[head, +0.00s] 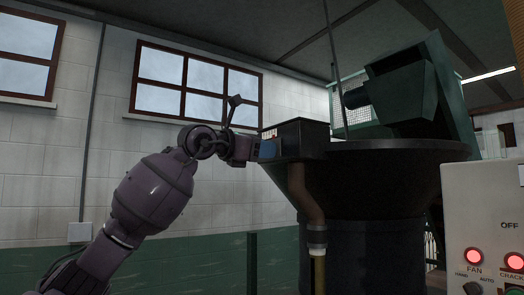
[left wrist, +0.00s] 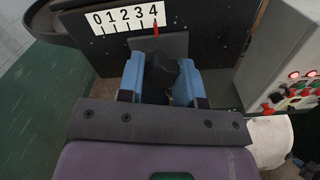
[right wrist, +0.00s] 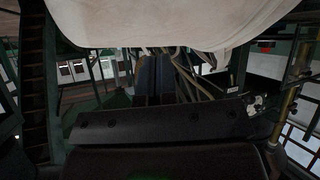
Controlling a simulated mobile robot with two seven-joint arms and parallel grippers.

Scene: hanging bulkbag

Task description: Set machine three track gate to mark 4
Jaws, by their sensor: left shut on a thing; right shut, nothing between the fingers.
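In the left wrist view a white scale (left wrist: 126,18) numbered 0 to 4 sits on a dark panel. A red pointer (left wrist: 156,29) stands under the 4, at the scale's right end. Below it is a grey gate plate (left wrist: 170,46) with a black handle (left wrist: 160,70). My left gripper (left wrist: 162,80) has its blue fingers on either side of this handle and is shut on it. In the head view my left gripper (head: 268,150) is at the dark box (head: 303,133) beside the large hopper. My right gripper (right wrist: 153,78) is shut and empty, seen in the right wrist view.
A control box (head: 485,225) with red lights stands at the right in the head view. The wide dark hopper (head: 390,152) fills the middle right. A large pale bag (right wrist: 160,22) hangs close above my right gripper, with beams around it.

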